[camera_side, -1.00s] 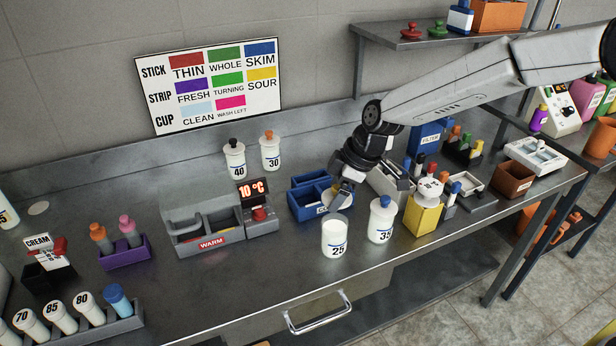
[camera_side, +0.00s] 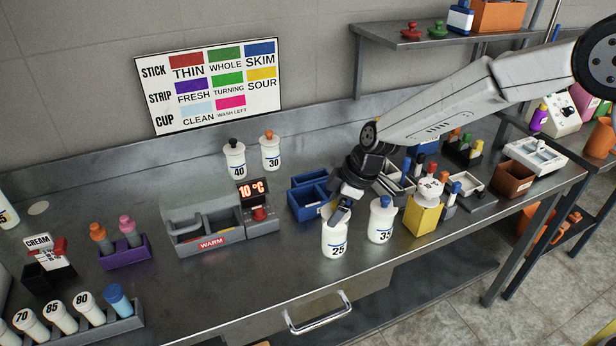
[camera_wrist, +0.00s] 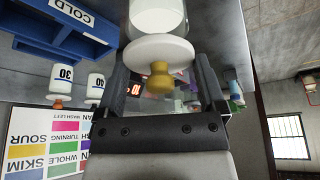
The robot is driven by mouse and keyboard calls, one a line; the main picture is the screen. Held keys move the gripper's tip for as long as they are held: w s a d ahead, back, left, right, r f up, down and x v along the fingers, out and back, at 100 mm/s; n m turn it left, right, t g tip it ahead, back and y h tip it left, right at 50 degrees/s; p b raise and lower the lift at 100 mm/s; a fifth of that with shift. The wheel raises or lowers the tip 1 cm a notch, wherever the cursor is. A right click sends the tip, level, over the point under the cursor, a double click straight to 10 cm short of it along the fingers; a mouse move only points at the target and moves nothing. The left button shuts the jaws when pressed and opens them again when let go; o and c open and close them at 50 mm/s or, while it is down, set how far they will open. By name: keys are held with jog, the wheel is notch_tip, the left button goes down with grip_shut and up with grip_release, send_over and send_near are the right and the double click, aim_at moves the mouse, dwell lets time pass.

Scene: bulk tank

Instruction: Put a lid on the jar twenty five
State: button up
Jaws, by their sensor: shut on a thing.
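Jar 25 (camera_side: 334,244), a white jar with a dark number, stands upright near the bench's front edge. My gripper (camera_side: 338,214) is directly above its mouth, pointing down. In the wrist view, my gripper (camera_wrist: 162,82) is shut on the yellow knob of a white lid (camera_wrist: 150,52). The lid is at the mouth of the jar (camera_wrist: 158,14), level with its rim. In the side view the fingers partly hide the lid, so I cannot tell whether it is fully seated.
Jar 35 (camera_side: 381,222), with a blue-knobbed lid, stands close on the right. A blue divided bin (camera_side: 306,206) is behind, and a yellow holder (camera_side: 423,216) is farther right. Jars 40 (camera_side: 235,160) and 30 (camera_side: 270,153) stand at the back. The bench left of jar 25 is clear.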

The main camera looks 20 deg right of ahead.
jog(key=shift+f, duration=1.05)
jog(key=o, duration=0.9)
jog(key=shift+v, duration=3.85)
